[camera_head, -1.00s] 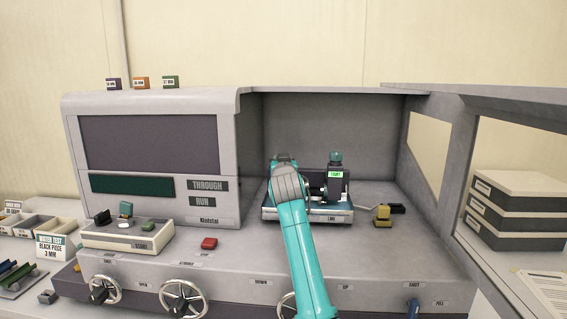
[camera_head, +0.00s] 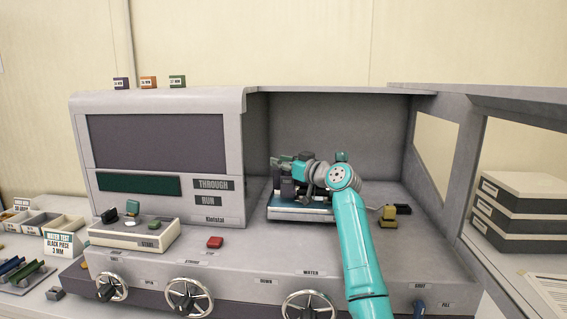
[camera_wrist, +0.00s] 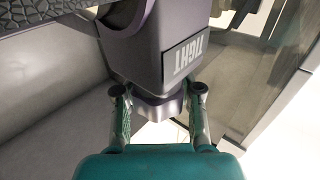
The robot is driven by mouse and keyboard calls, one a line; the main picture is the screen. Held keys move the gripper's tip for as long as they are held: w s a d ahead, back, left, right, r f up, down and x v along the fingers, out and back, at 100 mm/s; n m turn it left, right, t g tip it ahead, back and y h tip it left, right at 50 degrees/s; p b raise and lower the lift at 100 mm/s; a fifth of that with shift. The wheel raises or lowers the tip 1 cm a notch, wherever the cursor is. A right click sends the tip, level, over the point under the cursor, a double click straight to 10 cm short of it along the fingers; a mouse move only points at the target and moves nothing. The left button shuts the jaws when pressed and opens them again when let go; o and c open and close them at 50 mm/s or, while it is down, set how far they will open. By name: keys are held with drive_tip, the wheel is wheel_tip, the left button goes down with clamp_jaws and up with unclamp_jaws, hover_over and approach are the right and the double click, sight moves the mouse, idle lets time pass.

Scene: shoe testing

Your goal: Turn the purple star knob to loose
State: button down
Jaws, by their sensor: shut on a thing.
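The purple knob (camera_wrist: 160,108) shows in the wrist view as a small purple-grey faceted piece below a dark purple-grey block (camera_wrist: 150,60). My gripper (camera_wrist: 158,92) is shut on it, one finger at each side. Its star outline is mostly hidden. In the head view my gripper (camera_head: 284,161) is over the left part of the test rig (camera_head: 300,213) inside the open chamber. The knob cannot be made out there, with my arm covering much of the rig.
The chamber's side wall and window (camera_head: 436,150) stand to the right. A small yellow piece (camera_head: 388,216) sits right of the rig. A red button (camera_head: 215,242) and a control box (camera_head: 135,232) are at the left. Handwheels (camera_head: 189,299) line the front.

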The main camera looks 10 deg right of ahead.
drive_tip(key=shift+s+f+n+g+y, duration=0.1)
drive_tip(key=shift+f+n+g+y, duration=0.1)
drive_tip(key=shift+n+g+y, duration=0.7)
drive_tip(key=shift+y, duration=0.4)
drive_tip(key=shift+f, duration=0.1)
idle(0.8)
drive_tip(key=c, duration=1.1)
unclamp_jaws()
drive_tip(key=shift+o, duration=0.5)
drive_tip(key=shift+d, duration=0.1)
drive_tip(key=shift+r, duration=0.2)
drive_tip(key=shift+s, duration=0.1)
drive_tip(key=v, duration=1.2)
drive_tip(key=shift+o, duration=0.3)
